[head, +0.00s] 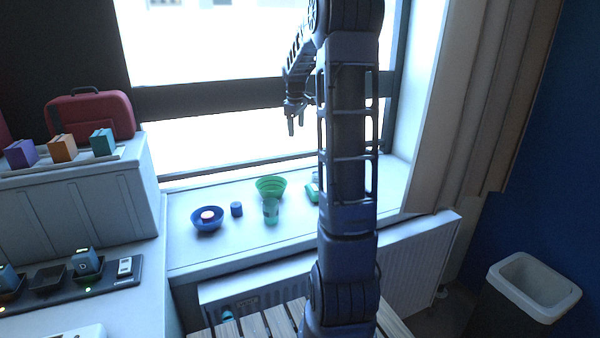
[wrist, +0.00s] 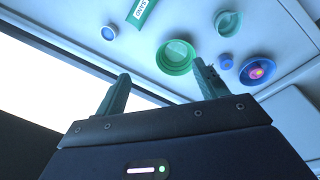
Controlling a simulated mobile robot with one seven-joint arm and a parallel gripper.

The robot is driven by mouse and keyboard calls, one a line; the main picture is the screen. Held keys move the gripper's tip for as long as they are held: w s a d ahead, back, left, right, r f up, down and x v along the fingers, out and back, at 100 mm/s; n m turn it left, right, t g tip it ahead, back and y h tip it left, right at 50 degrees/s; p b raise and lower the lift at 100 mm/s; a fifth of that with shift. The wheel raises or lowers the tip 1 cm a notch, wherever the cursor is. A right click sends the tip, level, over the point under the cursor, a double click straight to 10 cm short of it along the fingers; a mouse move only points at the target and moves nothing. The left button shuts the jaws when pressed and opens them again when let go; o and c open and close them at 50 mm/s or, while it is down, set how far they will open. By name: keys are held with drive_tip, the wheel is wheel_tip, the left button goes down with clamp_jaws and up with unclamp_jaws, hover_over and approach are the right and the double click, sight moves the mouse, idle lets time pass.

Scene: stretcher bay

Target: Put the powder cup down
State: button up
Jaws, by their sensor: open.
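My gripper (head: 296,118) is open and empty, raised well above the windowsill in front of the bright window. Its two fingers also show apart in the wrist view (wrist: 161,76). No thing is plainly marked as the powder cup. A teal cup (head: 270,211) stands on the sill just in front of a green bowl (head: 271,186); both also show in the wrist view, the cup (wrist: 227,22) and the bowl (wrist: 176,58). A small dark blue cup or cylinder (head: 236,209) stands to their left. A blue bowl (head: 207,222) holds something pink and orange.
A green packet (head: 312,190) is partly hidden by my arm; a small blue round thing (wrist: 108,33) lies beyond it. White storage box (head: 80,210) with coloured blocks and a red case (head: 92,115) stand at left. The sill's left front is clear. A bin (head: 535,285) stands at right.

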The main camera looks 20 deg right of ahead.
drive_tip(key=s+a+r+m, duration=0.1)
drive_tip(key=s+a+r, duration=0.15)
drive_tip(key=s, duration=0.25)
drive_tip(key=s+a+r+m, duration=0.1)
drive_tip(key=s+a+r, duration=0.1)
drive_tip(key=s+a, duration=0.3)
drive_tip(key=s+a+f+m+t, duration=0.1)
drive_tip(key=s+a+m, duration=0.1)
drive_tip(key=s, duration=0.7)
drive_tip(key=s+a+f+m+t, duration=0.1)
drive_tip(key=s+a+f+m, duration=0.1)
drive_tip(key=s, duration=0.7)
drive_tip(key=s+a+f+m+t, duration=0.1)
drive_tip(key=s+a+m, duration=0.1)
drive_tip(key=s, duration=0.7)
drive_tip(key=shift+s+a+f+y, duration=0.15)
drive_tip(key=shift+a+f+y, duration=0.2)
drive_tip(key=shift+f+y, duration=0.05)
